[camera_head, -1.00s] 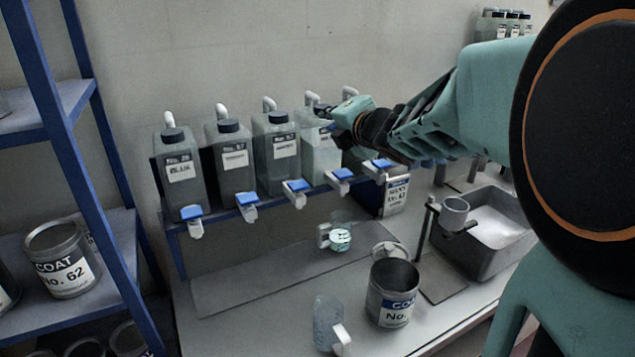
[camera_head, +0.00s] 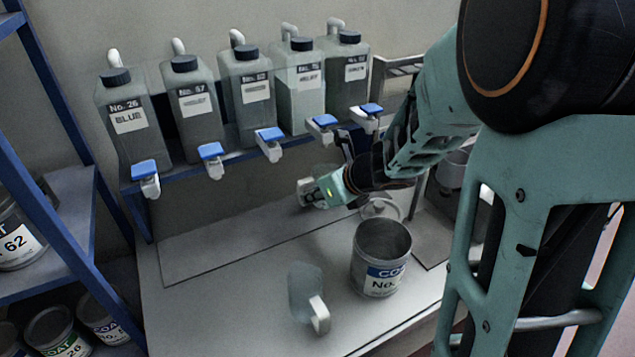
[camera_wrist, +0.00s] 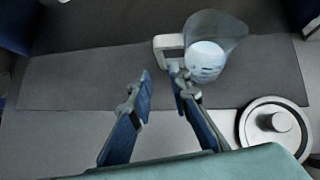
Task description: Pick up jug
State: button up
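A clear jug (camera_wrist: 217,30) with a white handle (camera_wrist: 168,47) is at the top of the wrist view. A pale, round patch with dark marks shows in it. A second clear jug (camera_head: 304,285) with a white handle stands nearer the front of the bench, left of the grey can.
A grey COAT can (camera_head: 381,262) stands right of the front jug. A round lid (camera_wrist: 272,124) with a knob lies right of my gripper. Several tap bottles (camera_head: 247,90) stand on a blue-edged shelf behind. The dark mat (camera_head: 215,245) is bare on the left.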

jog(key=shift+w+b+x, duration=0.25)
jog(key=shift+b+x, duration=0.2)
jog(key=shift+x, duration=2.95)
jog(key=shift+r, duration=0.2)
grip_shut()
